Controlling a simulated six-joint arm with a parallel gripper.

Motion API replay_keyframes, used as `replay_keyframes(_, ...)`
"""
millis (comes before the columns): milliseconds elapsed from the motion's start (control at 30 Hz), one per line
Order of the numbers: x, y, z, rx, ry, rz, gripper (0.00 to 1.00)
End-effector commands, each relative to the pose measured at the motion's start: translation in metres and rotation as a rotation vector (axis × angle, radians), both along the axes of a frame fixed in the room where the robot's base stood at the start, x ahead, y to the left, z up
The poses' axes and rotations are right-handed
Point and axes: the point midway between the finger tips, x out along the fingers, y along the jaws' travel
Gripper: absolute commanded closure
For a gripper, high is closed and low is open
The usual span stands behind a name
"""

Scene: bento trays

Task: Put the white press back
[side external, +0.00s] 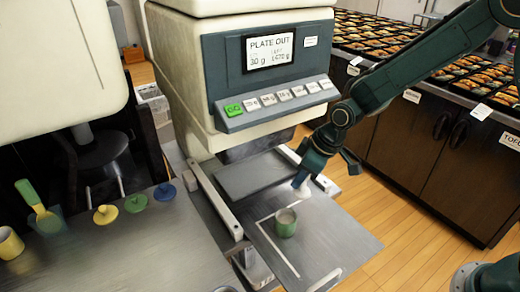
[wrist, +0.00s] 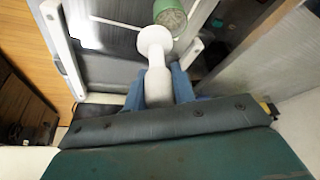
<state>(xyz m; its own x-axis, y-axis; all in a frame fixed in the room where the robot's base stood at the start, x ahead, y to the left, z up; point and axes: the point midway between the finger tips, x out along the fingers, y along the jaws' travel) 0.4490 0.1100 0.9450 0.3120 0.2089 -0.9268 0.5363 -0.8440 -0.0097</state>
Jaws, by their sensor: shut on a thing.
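The white press (wrist: 155,50) has a round flat end and a narrower stem, and shows clearly in the wrist view. My gripper (wrist: 157,88) is shut on its stem with blue fingers. In the side view my gripper (side external: 302,178) is above the metal plate (side external: 335,232) in front of the machine; the press is small and mostly hidden there. A green cup (side external: 286,222) stands on the plate, left of and nearer than my gripper. In the wrist view the green cup (wrist: 170,14) is just beyond the press's round end.
The machine (side external: 265,75) with a display and buttons stands behind a dark flat platform (side external: 258,174). On the left counter are yellow (side external: 105,214), green (side external: 135,203) and blue (side external: 165,192) knobbed pieces, a green-handled scoop (side external: 38,207) and a yellow cup (side external: 10,243). Filled trays (side external: 410,45) stand behind.

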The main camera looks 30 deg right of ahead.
Motion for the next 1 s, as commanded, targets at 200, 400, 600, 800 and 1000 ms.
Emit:
replay_keyframes(200,-0.015,-0.048,-0.022,-0.001,0.006,-0.248,0.93)
replay_keyframes(400,-0.027,-0.077,-0.033,-0.003,0.001,-0.398,0.93)
replay_keyframes(600,-0.039,-0.099,-0.041,-0.007,-0.005,-0.509,0.93)
replay_keyframes(800,-0.04,-0.103,-0.044,-0.006,-0.012,-0.554,0.93)
replay_keyframes(1000,-0.026,-0.084,-0.043,-0.006,-0.012,-0.511,0.93)
